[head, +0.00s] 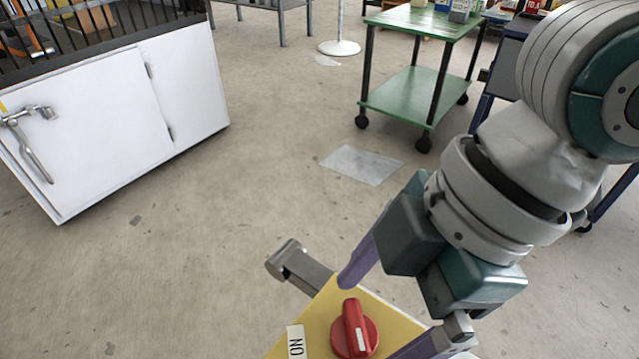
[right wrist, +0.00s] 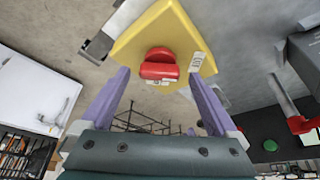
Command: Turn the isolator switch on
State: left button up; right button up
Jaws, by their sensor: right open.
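The isolator switch is a red rotary knob (head: 355,330) on a yellow plate (head: 318,322) at the bottom of the head view. Its grip bar runs up and down there, with a white mark near the lower end. A white label (head: 296,341) reading ON upside down lies left of the knob. In the right wrist view the knob (right wrist: 160,68) sits at the top middle, its bar crosswise. My right gripper (right wrist: 158,76) is open, its purple fingers either side of the knob with gaps. I cannot tell whether the fingertips reach knob depth. My left gripper is out of view.
A metal bracket (head: 298,264) sticks out left of the yellow plate. A white cabinet (head: 105,125) stands at the left, and a green wheeled cart (head: 408,100) at the back right. The floor between them is open, with a pale sheet (head: 361,164) on it.

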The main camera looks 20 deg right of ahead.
jog(key=shift+a+f, duration=0.1)
jog(key=shift+f, duration=0.15)
jog(key=shift+r, duration=0.1)
jog(key=c, duration=1.4)
